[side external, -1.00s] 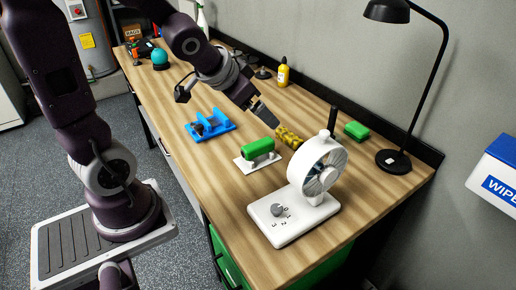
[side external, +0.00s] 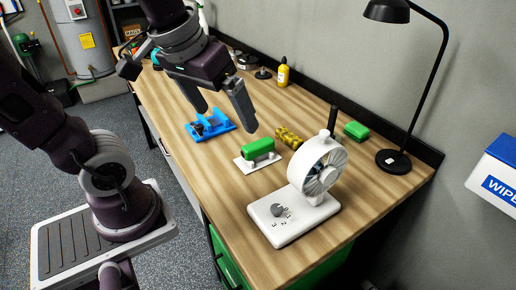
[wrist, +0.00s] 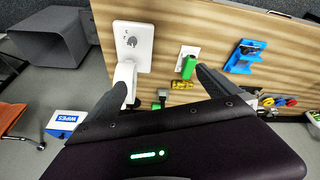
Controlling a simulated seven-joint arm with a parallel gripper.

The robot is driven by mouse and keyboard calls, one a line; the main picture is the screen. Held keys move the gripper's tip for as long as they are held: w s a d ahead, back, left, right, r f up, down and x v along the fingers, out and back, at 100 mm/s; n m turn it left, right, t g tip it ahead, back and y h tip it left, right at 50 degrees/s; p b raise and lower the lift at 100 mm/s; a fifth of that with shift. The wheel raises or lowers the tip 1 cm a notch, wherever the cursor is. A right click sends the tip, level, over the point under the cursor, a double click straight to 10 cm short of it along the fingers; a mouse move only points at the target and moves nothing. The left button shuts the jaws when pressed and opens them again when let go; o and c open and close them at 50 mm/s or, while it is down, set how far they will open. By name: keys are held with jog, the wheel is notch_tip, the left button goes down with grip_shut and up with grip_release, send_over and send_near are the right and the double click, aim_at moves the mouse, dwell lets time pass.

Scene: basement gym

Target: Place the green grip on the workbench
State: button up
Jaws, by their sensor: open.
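The green grip (side external: 258,148) is a rounded green bar on a small white base (side external: 245,165) on the wooden workbench (side external: 215,190). It also shows in the wrist view (wrist: 188,67), beyond the fingertips and near the right finger. My gripper (side external: 227,114) is open and empty, with its two dark fingers spread. It is raised above the bench, up and to the left of the grip in the side view, and apart from it. Both fingers also show in the wrist view (wrist: 166,82).
A white fan (side external: 312,185) stands in front of the grip. A blue holder (side external: 209,124) is to its left; a yellow patterned piece (side external: 288,138) lies close behind. A green block (side external: 356,130), black lamp (side external: 394,160) and yellow bottle (side external: 283,73) stand along the back. The front-left bench area is clear.

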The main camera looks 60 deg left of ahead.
jog(key=w+a+f+n+g, duration=0.25)
jog(key=w+a+n, duration=0.2)
jog(key=w, duration=0.35)
jog(key=n+g, duration=0.2)
jog(key=n, duration=0.7)
send_over(258, 143)
jog(key=shift+h, duration=0.3)
notch_tip(258, 143, down, 14)
jog(key=shift+w+f, duration=0.1)
jog(key=shift+n, duration=0.25)
notch_tip(258, 143, down, 7)
jog(key=shift+d+f, duration=0.1)
jog(key=shift+f, duration=0.05)
jog(key=c, duration=1.3)
jog(key=r, duration=0.6)
jog(key=s+r, duration=0.1)
jog(key=r, duration=0.2)
jog(key=shift+r, duration=0.35)
jog(key=s+d+f+m, duration=0.1)
jog(key=s+f+m, duration=0.1)
jog(key=s+m, duration=1.35)
jog(key=f, duration=0.3)
jog(key=f+m, duration=0.1)
jog(key=f, duration=0.2)
jog(key=w+f+m, duration=0.1)
jog(key=f, duration=0.3)
jog(key=shift+d+f+m, duration=0.1)
jog(key=shift+d+m, duration=0.15)
